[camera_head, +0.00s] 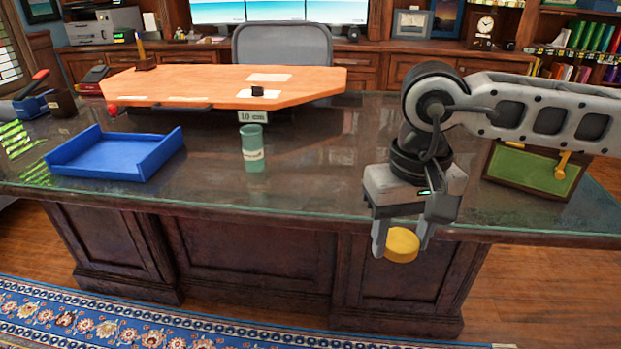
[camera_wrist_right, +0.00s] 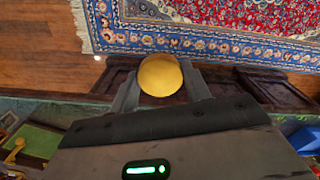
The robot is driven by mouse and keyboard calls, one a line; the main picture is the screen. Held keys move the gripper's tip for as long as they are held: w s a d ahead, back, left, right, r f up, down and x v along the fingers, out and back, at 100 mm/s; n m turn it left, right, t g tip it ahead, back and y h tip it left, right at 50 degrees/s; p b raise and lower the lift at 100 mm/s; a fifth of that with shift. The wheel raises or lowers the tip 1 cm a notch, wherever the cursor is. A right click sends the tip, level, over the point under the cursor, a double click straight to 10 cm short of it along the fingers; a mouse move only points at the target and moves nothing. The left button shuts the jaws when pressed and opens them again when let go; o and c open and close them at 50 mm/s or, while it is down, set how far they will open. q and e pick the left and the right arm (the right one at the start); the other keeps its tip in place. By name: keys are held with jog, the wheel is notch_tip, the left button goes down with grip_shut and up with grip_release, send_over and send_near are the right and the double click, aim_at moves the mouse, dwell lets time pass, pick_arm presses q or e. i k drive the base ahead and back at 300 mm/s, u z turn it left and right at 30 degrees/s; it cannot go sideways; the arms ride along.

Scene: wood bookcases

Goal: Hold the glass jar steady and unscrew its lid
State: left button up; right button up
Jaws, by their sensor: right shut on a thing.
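A green glass jar (camera_head: 253,150) with a pale label stands upright on the desk, its top without a lid. My right gripper (camera_head: 400,240) is shut on a round yellow lid (camera_head: 402,245) and holds it by the desk's front edge, to the right of the jar and apart from it. The lid also shows between the fingers in the right wrist view (camera_wrist_right: 160,75). My left gripper is in neither view, and nothing is seen holding the jar.
The glass-topped desk (camera_head: 310,190) has free room around the jar. A blue tray (camera_head: 115,165) lies to the left. An orange board (camera_head: 220,80) with a small "10 cm" tag stands behind. A green-faced box (camera_head: 530,170) is at the right. A patterned rug (camera_head: 150,325) lies in front.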

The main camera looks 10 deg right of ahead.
aim_at(251, 137)
jog(key=u, duration=1)
jog(key=k, duration=0.1)
jog(key=z, duration=1.8)
jog(key=i, duration=0.95)
jog(key=u, duration=1.85)
